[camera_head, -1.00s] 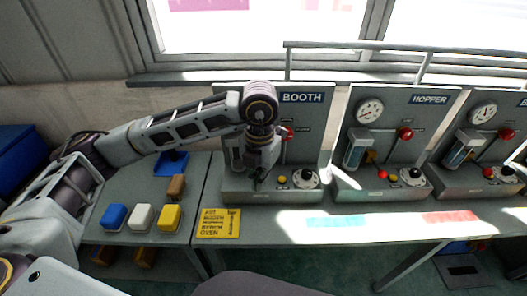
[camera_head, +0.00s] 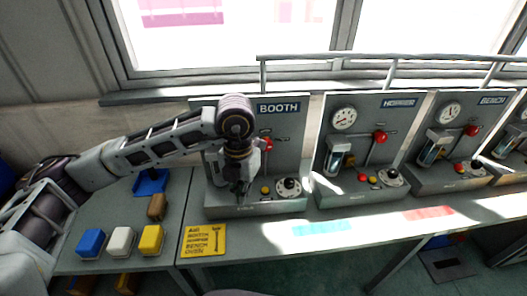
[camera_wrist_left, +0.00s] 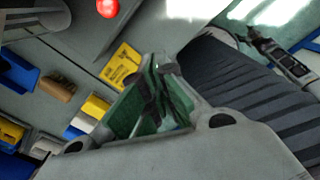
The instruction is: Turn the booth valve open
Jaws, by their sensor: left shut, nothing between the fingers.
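The booth panel (camera_head: 291,130) stands upright on the bench, under a BOOTH label. Its red knob (camera_head: 267,144), likely the valve handle, shows just right of my left wrist, which partly covers it and the panel's left side. My left gripper (camera_head: 242,196) points down in front of the panel's lower left part, left of a yellow button (camera_head: 265,190) and a black-and-white dial (camera_head: 289,187). It is shut and empty, below and apart from the red knob. In the left wrist view, the fingers (camera_wrist_left: 163,98) show, and a red round part (camera_wrist_left: 107,8) sits at the top edge.
Hopper (camera_head: 358,115) and bench (camera_head: 450,115) panels stand to the right with similar red knobs. A yellow card (camera_head: 204,240) lies at the bench's front edge. Blue, white and yellow blocks (camera_head: 121,241) sit at left. A rail (camera_head: 400,60) runs behind the panels.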

